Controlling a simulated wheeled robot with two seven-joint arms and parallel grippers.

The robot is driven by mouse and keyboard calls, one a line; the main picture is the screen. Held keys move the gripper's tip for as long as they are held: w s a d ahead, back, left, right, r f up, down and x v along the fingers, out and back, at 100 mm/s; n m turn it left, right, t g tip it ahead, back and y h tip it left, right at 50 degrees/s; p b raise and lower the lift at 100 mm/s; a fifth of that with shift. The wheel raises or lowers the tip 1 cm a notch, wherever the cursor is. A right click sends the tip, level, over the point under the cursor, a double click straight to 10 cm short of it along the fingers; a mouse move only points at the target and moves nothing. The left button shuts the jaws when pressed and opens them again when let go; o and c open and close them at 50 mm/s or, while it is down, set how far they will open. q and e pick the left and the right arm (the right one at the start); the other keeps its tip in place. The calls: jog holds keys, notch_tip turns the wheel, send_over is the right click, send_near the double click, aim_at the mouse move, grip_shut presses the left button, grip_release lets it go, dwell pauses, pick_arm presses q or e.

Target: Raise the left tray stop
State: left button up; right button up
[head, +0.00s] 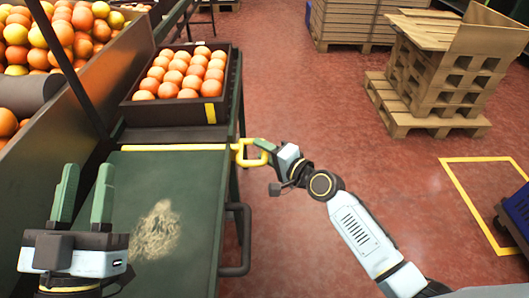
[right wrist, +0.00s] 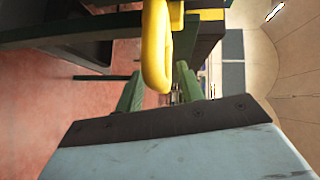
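The left tray stop is a yellow bar (head: 175,148) lying low across the green tray table, with a yellow loop handle (head: 241,158) at its right end. My right gripper (head: 268,151) is at the handle, reaching in from the right. In the right wrist view the yellow handle (right wrist: 157,55) hangs between the two green fingers (right wrist: 160,88), which stand apart. Whether either finger touches it is unclear. My left gripper (head: 84,193) is open and empty above the table's left side.
A dark crate (head: 168,113) of oranges stands just behind the bar. A bin of oranges and apples (head: 60,40) is at the upper left. The green table (head: 185,190) is bare except for a pale dusty patch. Cardboard-coloured pallets (head: 440,90) stand on the red floor at the right.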

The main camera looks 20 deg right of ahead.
jog(key=shift+c, duration=0.4)
grip_shut()
